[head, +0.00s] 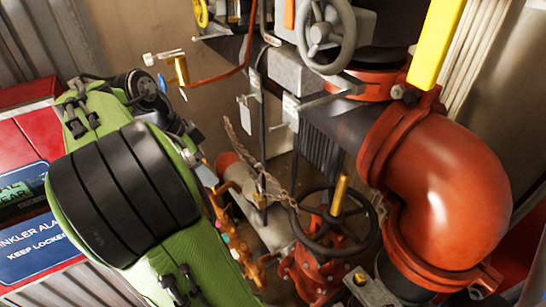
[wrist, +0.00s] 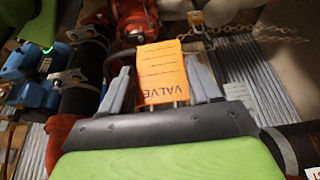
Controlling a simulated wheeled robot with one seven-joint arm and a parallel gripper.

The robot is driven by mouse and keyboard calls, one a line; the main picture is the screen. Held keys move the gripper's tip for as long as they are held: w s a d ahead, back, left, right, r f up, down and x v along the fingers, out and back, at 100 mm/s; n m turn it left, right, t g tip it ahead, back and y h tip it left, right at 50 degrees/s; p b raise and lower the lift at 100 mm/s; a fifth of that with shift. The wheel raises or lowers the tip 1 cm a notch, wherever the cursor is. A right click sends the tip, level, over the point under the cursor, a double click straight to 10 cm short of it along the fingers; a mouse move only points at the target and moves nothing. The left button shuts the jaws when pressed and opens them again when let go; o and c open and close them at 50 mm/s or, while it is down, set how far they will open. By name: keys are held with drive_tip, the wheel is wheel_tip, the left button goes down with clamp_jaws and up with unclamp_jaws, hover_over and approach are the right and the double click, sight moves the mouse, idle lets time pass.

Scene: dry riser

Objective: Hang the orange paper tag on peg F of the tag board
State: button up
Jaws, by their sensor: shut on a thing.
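The orange paper tag (wrist: 164,66) shows in the wrist view, with ruled lines and the word VALVE, which reads upside down. It sits between the grey fingers of my gripper (wrist: 160,84), which is shut on it near its lettered end. In the head view my green and black arm fills the left and hides most of the gripper. I cannot make out the held tag there. I cannot identify the tag board or peg F in either view.
A large red pipe elbow (head: 440,190) stands at the right. A black handwheel (head: 335,222) on a red valve and a chain (head: 243,142) are near the middle. A grey handwheel (head: 326,30) is above. A red cabinet with a blue sign (head: 35,225) is at the left.

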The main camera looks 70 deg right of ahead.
drive_tip(key=shift+s, duration=0.15)
drive_tip(key=s+d+f, duration=0.1)
drive_tip(key=s+d, duration=1)
drive_tip(key=d, duration=0.2)
drive_tip(key=shift+s+d+b, duration=0.15)
drive_tip(key=shift+s+b, duration=0.2)
drive_tip(key=shift+f, duration=0.2)
drive_tip(key=o, duration=1)
